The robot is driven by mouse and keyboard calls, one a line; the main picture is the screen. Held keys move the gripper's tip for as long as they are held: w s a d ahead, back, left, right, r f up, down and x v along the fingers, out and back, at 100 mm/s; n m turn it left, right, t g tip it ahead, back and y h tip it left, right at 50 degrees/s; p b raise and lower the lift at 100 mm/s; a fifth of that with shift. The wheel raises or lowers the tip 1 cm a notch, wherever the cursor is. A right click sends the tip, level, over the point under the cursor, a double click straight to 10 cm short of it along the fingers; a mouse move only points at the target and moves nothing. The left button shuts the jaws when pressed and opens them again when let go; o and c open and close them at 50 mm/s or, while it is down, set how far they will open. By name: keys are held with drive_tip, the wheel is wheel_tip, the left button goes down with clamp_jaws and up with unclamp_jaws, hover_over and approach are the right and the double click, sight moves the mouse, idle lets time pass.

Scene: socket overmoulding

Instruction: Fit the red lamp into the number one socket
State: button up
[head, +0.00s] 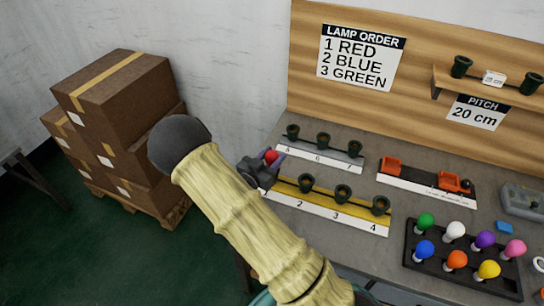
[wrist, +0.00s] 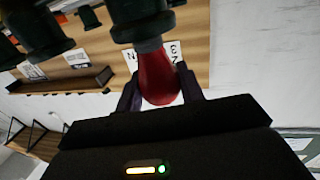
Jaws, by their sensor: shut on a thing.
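The red lamp (head: 271,156) shows as a small red bulb at my gripper (head: 262,167) in the head view. In the wrist view the red lamp (wrist: 158,78) sits between the two dark fingers, which are shut on it. Its narrow end meets the mouth of a dark green socket (wrist: 140,25); I cannot tell how deep it sits. In the head view my gripper is at the left end of the yellow strip (head: 328,205), left of the socket above number 2 (head: 306,183). The number one socket and its label are hidden behind my gripper and arm.
Behind the yellow strip stands a white strip (head: 335,160) with several green sockets. A black tray (head: 412,262) at the right holds several coloured lamps. Another strip (head: 425,190) carries orange parts. A wooden backboard (head: 440,60) bears signs. Stacked boxes (head: 115,90) stand left.

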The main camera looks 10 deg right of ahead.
drive_tip(key=shift+f, duration=0.15)
drive_tip(key=o, duration=1)
drive_tip(key=b+v, duration=0.1)
drive_tip(key=v, duration=1.6)
drive_tip(key=shift+s+a, duration=0.15)
drive_tip(key=shift+s, duration=0.05)
